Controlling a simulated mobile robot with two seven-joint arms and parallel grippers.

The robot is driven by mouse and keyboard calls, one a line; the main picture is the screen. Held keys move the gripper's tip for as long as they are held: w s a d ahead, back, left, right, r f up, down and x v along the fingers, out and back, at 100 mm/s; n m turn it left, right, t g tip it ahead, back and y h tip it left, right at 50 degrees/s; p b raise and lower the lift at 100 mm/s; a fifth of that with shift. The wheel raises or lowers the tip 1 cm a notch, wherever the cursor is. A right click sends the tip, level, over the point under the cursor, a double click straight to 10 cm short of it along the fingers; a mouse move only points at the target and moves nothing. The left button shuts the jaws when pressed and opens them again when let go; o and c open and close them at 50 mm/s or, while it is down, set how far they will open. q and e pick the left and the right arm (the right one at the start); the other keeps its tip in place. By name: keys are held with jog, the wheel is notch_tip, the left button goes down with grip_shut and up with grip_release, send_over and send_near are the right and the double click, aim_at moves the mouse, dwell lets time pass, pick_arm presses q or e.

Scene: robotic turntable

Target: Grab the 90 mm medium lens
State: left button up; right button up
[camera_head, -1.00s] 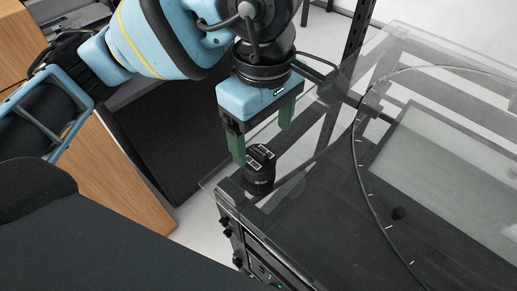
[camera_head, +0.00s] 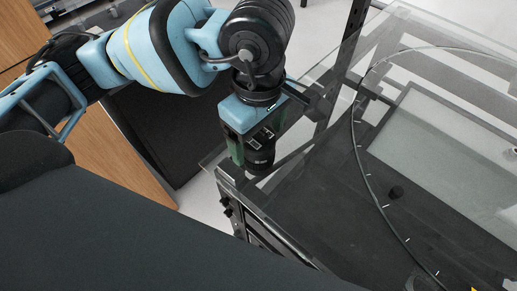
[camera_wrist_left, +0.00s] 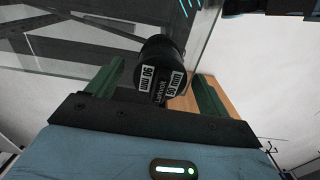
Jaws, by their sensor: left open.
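The black 90 mm lens (camera_head: 261,152) stands upright near the left corner of the glass table top in the head view. In the left wrist view the lens (camera_wrist_left: 160,70) shows white labels reading "90 mm" and lies between the two green fingers. My left gripper (camera_head: 250,152) is lowered around it, and it also shows in the left wrist view (camera_wrist_left: 155,88). The fingers are open, with a visible gap on each side of the lens. In the head view the far finger is hidden. My right gripper is not in view.
A wooden cabinet (camera_head: 130,170) stands left of the table, with a gap of floor between.

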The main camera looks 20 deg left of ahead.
pick_arm(q)
jog(key=shift+f, duration=0.6)
jog(key=c, duration=1.4)
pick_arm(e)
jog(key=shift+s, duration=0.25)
pick_arm(q)
jog(key=shift+r, duration=0.1)
